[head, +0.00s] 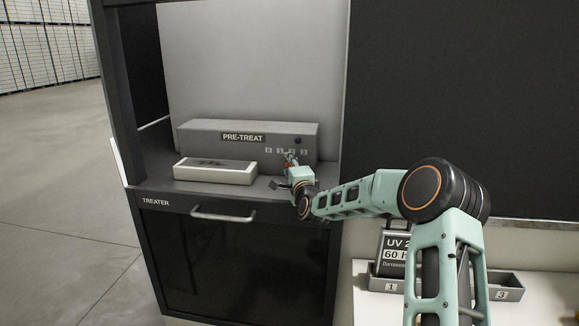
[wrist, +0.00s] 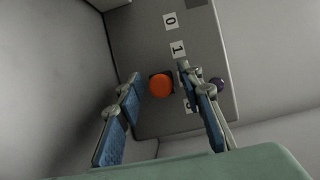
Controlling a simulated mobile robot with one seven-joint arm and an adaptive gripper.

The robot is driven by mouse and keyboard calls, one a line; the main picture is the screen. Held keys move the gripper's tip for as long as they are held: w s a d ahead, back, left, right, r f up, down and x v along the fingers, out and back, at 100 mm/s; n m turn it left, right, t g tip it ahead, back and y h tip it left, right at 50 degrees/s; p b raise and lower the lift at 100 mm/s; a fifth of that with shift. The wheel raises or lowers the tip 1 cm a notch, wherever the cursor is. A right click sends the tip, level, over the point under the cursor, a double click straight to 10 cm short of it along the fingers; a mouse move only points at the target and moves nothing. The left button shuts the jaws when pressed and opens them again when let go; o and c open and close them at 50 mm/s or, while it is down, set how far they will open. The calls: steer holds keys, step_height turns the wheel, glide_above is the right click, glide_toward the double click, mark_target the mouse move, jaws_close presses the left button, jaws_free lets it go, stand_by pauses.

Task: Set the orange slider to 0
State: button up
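The orange slider (wrist: 160,85) is a round orange knob on a dark base on the grey PRE-TREAT box (head: 205,138). Number labels run beside it: 0 (wrist: 170,20), 1 (wrist: 177,49), one mostly hidden behind a finger, and 3. The knob sits past 1, about level with the hidden label. My gripper (wrist: 157,92) is open, with one blue-padded finger on each side of the knob and a visible gap at least on the left. In the head view my gripper (head: 291,163) is at the box's front, below the labels, and mostly hides the knob.
A white tray-like block (head: 215,175) lies on the treater shelf left of my gripper. A dark round button (wrist: 217,84) is near the labels. Cabinet walls stand left and behind. A drawer handle (head: 223,215) sticks out below.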

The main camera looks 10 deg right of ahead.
jaws_close()
steer(key=a+b, duration=0.1)
steer(key=a, duration=0.1)
steer(key=w+a+b, duration=0.1)
steer(key=a, duration=0.2)
steer(key=w+a+b, duration=0.1)
steer(key=a, duration=0.1)
steer(key=shift+w+a, duration=0.2)
steer(key=shift+a, duration=0.05)
steer(key=shift+a+r, duration=0.1)
steer(key=shift+a, duration=0.15)
jaws_free()
steer(key=shift+w+a, duration=0.1)
